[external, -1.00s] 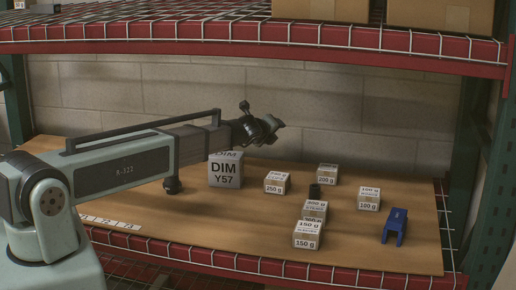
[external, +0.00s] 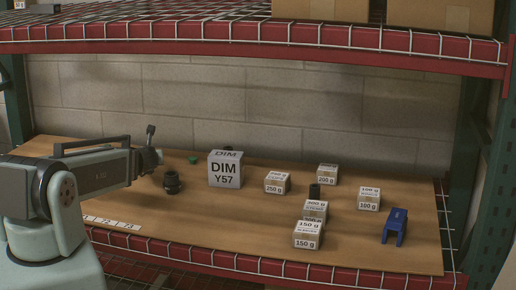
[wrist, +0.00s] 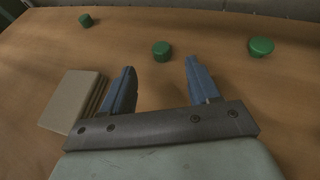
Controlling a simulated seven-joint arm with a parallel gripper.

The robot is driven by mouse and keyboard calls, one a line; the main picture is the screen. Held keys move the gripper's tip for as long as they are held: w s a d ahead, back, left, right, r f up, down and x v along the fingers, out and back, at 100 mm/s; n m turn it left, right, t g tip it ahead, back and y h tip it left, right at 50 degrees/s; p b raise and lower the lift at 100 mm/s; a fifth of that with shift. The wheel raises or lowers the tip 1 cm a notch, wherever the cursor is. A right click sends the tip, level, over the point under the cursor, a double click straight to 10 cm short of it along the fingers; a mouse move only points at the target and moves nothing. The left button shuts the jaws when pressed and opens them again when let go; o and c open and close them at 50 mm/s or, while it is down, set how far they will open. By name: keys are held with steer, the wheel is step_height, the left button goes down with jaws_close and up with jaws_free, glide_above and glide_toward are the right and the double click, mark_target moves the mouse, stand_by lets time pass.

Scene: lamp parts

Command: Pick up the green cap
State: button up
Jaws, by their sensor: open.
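Three green caps show in the wrist view. One (wrist: 86,20) is far left, one (wrist: 161,50) is in the middle, and one (wrist: 261,47) is to the right. My gripper (wrist: 160,70) is open, with two blue-grey fingers spread apart and nothing between them. The middle cap appears just beyond the fingertips, in line with the gap; the others lie outside the fingers. The fingers are not clear in that view.
A pale stack of flat pieces (wrist: 70,98) lies beside my left finger. In the external view, a black round part (external: 172,182) stands near the DIM Y57 box (external: 225,170). Several weight boxes (external: 308,234) and a blue bracket (external: 395,226) are further right. A shelf hangs above.

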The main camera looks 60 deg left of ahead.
steer(key=shift+x, duration=3.65)
steer(key=shift+c, duration=0.2)
steer(key=c, duration=1.1)
